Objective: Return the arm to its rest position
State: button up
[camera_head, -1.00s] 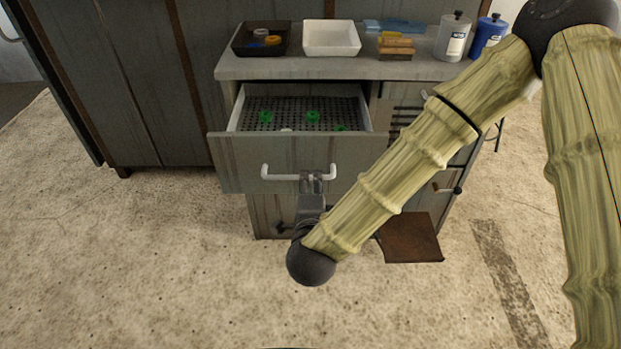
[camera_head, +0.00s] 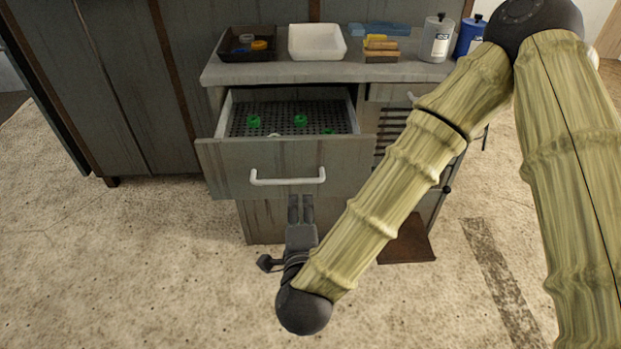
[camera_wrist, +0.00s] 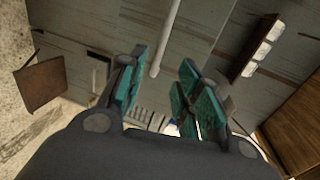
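My gripper (camera_head: 301,208) is below the open drawer's white handle (camera_head: 287,177) in the head view, apart from it. In the wrist view my gripper (camera_wrist: 158,88) has its teal finger pads spread apart with nothing between them. The white handle (camera_wrist: 167,38) shows beyond the fingers there. My arm folds down from the upper right, with its wrist low in front of the cabinet.
The drawer (camera_head: 222,160) stands open with a perforated tray (camera_head: 290,124) and green rings inside. On the cabinet top (camera_head: 285,72) are a black tray (camera_head: 250,42), white tray (camera_head: 317,42) and bottles (camera_head: 437,38). A brown panel (camera_head: 408,240) juts low at right. Open floor lies left.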

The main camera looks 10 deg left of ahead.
jog(key=s+d+f+n+g+h, duration=0.1)
jog(key=s+d+f+n+g, duration=0.25)
jog(key=d+f, duration=0.45)
jog(key=s+d+f+n+g, duration=0.3)
jog(key=d+f+n, duration=0.15)
jog(key=f, duration=0.75)
jog(key=s+d+f+n+g+h, duration=0.1)
jog(key=s+d+f+n+g, duration=0.2)
jog(key=d+f, duration=0.5)
jog(key=s+d+f+n+g+h, duration=0.2)
jog(key=s+d+f+n+g, duration=0.35)
jog(key=s+d, duration=0.8)
notch_tip(320, 180, up, 11)
jog(key=w+m+p, duration=0.1)
jog(key=p, duration=1.2)
jog(key=shift+f+m, duration=0.15)
jog(key=shift+m, duration=0.2)
